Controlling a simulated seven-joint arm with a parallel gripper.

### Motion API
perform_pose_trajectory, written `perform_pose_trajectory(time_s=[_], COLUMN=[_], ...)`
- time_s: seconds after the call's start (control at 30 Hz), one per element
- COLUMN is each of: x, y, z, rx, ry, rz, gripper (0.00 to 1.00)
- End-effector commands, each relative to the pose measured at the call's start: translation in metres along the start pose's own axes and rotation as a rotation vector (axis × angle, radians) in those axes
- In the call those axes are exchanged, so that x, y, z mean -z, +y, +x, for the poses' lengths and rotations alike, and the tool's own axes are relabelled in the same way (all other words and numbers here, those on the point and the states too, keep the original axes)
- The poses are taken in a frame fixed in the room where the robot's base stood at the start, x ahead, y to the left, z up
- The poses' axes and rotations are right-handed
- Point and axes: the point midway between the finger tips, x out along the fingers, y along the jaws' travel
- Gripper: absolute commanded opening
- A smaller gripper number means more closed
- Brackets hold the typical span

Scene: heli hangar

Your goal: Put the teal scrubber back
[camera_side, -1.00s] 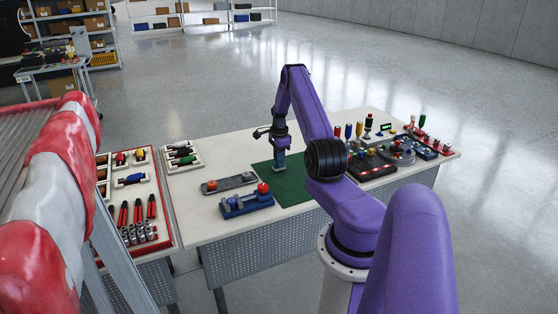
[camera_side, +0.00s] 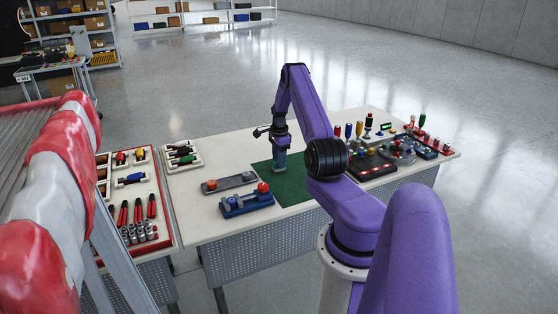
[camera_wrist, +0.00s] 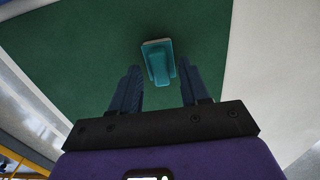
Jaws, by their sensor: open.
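The teal scrubber (camera_wrist: 158,62) lies on the green mat (camera_wrist: 95,40) in the wrist view, a block with a raised handle on a paler base. My gripper (camera_wrist: 160,75) is open, its two dark fingers spread to the left and right of the scrubber's near end. No finger visibly touches it. In the side view my gripper (camera_side: 280,160) points down over the green mat (camera_side: 292,186). The scrubber is hard to make out there, hidden at the fingers.
A blue fixture with a red knob (camera_side: 247,204) and a grey plate with an orange knob (camera_side: 229,183) lie left of the mat. Dark panels and upright handled tools (camera_side: 360,130) stand to the right. A tool tray (camera_side: 140,200) is at the left.

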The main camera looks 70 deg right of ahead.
Motion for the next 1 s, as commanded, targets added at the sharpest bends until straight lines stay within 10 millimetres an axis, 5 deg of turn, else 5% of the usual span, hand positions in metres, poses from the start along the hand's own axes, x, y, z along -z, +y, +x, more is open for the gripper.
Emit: perform_pose_trajectory(time_s=[0.4,0.73,0.87,1.0], x=[0.0,-0.003,-0.035,-0.106], y=[-0.001,0.0,0.0,0.009], z=[-0.08,-0.113,-0.123,-0.142], rx=[0.005,0.001,0.001,0.004], ry=[0.001,0.0,0.001,0.002], rz=[0.0,-0.011,-0.114,-0.364], gripper=[0.46,0.46,0.46,0.46])
